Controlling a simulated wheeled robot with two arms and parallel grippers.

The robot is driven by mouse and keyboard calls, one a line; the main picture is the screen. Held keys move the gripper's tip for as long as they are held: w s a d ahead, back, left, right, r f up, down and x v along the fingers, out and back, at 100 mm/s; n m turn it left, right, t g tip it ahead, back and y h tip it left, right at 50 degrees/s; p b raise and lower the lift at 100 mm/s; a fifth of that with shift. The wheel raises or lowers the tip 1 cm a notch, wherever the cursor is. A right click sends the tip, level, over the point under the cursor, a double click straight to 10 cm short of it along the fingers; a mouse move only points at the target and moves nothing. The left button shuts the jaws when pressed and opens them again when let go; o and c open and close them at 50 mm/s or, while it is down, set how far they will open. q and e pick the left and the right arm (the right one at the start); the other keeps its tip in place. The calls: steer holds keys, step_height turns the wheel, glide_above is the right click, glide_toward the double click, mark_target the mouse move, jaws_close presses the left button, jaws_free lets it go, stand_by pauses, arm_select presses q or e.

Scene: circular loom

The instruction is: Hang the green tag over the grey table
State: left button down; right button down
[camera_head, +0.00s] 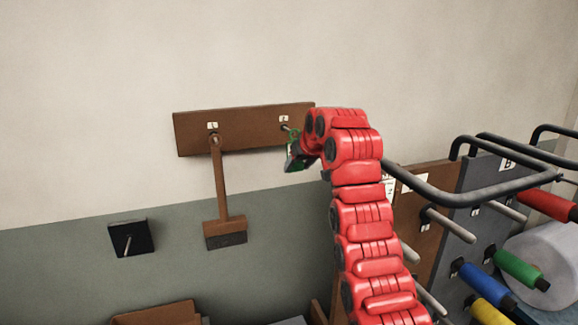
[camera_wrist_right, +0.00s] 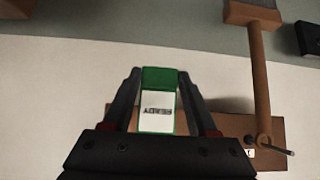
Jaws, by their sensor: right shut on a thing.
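My right gripper (camera_head: 298,160) is at the right end of the brown wall board (camera_head: 250,133), next to the hook (camera_head: 285,127) there. It is shut on the green tag (camera_head: 293,150), which shows mostly as a green edge, partly hidden by the gripper. In the right wrist view the tag (camera_wrist_right: 158,112) sits between the two fingers (camera_wrist_right: 160,76). It has a green band and a white face with dark lettering, seen upside down. I cannot tell whether the tag touches the hook. No grey table is clearly recognisable. My left gripper is out of view.
A brown brush-like tool (camera_head: 222,190) hangs from the board's left hook. A black wall plate with a peg (camera_head: 131,238) is at lower left. At right stands a rack with black bars (camera_head: 480,190), pegs and coloured spools (camera_head: 520,268). The wall above the board is clear.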

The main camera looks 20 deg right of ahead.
steer(key=shift+s+r+b, duration=0.15)
steer(key=shift+s+b, duration=0.2)
steer(key=shift+s, duration=0.55)
